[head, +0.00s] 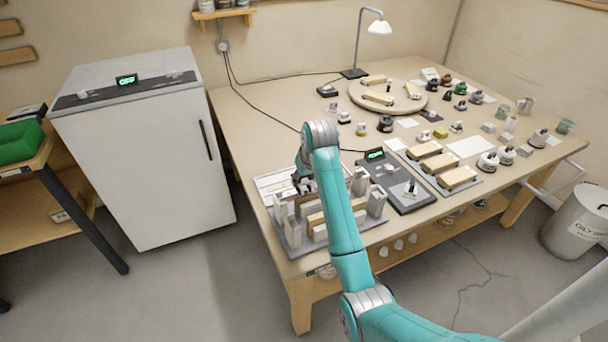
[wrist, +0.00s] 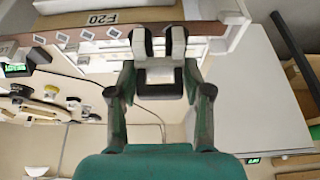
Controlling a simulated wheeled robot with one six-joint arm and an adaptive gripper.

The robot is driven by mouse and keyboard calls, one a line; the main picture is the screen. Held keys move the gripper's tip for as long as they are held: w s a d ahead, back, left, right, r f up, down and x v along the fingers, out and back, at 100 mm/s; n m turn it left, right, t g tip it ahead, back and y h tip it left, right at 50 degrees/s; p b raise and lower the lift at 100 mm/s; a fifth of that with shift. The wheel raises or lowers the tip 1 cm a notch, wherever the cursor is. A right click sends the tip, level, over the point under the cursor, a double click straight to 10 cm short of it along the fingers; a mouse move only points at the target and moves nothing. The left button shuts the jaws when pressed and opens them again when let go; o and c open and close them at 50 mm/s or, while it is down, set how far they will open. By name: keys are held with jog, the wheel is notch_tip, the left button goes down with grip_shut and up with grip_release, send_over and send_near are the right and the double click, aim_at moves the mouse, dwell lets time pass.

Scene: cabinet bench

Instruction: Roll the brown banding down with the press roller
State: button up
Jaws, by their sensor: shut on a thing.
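My gripper (wrist: 160,58) is shut on a small grey and dark tool, taken to be the press roller (wrist: 160,75), which sits between the fingers in the wrist view. The brown banding (wrist: 100,34) runs as a strip along the edge of a pale board (wrist: 150,16) in the wrist view. The fingertips overlap the strip in the picture; whether the roller touches it I cannot tell. In the head view my gripper (head: 303,182) is at the grey clamp fixture (head: 293,236) on the bench's near left corner, partly hidden by my arm.
A dark scale-like unit (head: 408,198) with a green display stands right of the fixture. Wooden blocks (head: 440,162) lie on a tray beyond it. A round turntable (head: 352,98) and a lamp (head: 379,28) are at the back. A white cabinet (head: 150,150) stands left of the bench.

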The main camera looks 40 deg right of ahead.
jog(key=shift+f, duration=1.1)
dwell(0.8)
jog(key=shift+d, duration=0.1)
